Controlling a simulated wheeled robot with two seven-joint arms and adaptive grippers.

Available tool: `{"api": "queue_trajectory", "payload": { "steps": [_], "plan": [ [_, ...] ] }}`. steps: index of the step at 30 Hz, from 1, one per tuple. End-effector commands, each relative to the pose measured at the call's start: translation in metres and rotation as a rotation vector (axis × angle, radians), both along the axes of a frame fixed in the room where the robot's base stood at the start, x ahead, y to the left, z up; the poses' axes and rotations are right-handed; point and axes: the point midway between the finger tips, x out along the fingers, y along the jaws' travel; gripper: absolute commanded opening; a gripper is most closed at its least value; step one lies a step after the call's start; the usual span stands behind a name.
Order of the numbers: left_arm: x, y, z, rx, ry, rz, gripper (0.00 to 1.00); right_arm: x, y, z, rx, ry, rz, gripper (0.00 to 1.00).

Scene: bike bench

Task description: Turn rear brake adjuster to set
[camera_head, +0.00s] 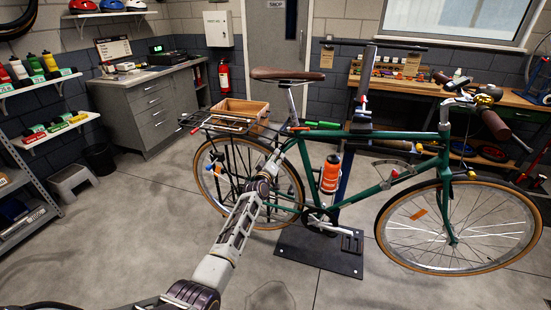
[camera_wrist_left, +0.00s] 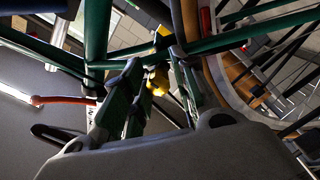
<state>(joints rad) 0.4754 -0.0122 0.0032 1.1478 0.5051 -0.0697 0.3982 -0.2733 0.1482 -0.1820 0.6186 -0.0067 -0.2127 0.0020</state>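The green bicycle (camera_head: 400,146) is held upright on a work stand. My left gripper (camera_head: 270,166) is at the rear of its frame, beside the rear wheel and below the saddle. In the left wrist view the two fingers (camera_wrist_left: 158,92) are spread apart. A small yellow piece (camera_wrist_left: 156,82), possibly the rear brake adjuster, shows between the fingers near their tips. I cannot tell whether they touch it. Another yellow piece (camera_wrist_left: 162,34) sits on the green tubes beyond. In the head view my gripper and wrist hide the adjuster area. My right gripper is not in view.
The rear wheel's tan rim (camera_wrist_left: 231,66) and spokes are close to the right of the fingers. A red-orange lever (camera_wrist_left: 62,100) is at the left. An orange bottle (camera_head: 330,174) is on the frame.

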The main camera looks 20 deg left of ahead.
Motion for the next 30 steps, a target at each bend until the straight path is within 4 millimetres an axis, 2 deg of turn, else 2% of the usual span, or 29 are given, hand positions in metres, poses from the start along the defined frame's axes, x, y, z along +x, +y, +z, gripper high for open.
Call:
{"api": "queue_trajectory", "payload": {
  "steps": [3, 9, 12, 17, 30],
  "plan": [
    [0.0, 0.001, 0.002, 0.001, -0.003, 0.001, 0.43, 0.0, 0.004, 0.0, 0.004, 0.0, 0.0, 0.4],
    [0.001, 0.001, 0.004, 0.001, -0.006, 0.002, 0.43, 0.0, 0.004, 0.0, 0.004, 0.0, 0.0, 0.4],
    [0.001, 0.001, 0.004, 0.001, -0.007, 0.002, 0.43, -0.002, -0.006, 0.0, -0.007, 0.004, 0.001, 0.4],
    [-0.002, 0.001, 0.004, 0.001, -0.007, 0.002, 0.43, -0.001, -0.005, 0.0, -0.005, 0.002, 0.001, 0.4],
    [-0.028, 0.002, 0.004, 0.0, -0.007, 0.003, 0.43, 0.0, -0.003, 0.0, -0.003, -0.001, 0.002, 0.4]
  ]
}}
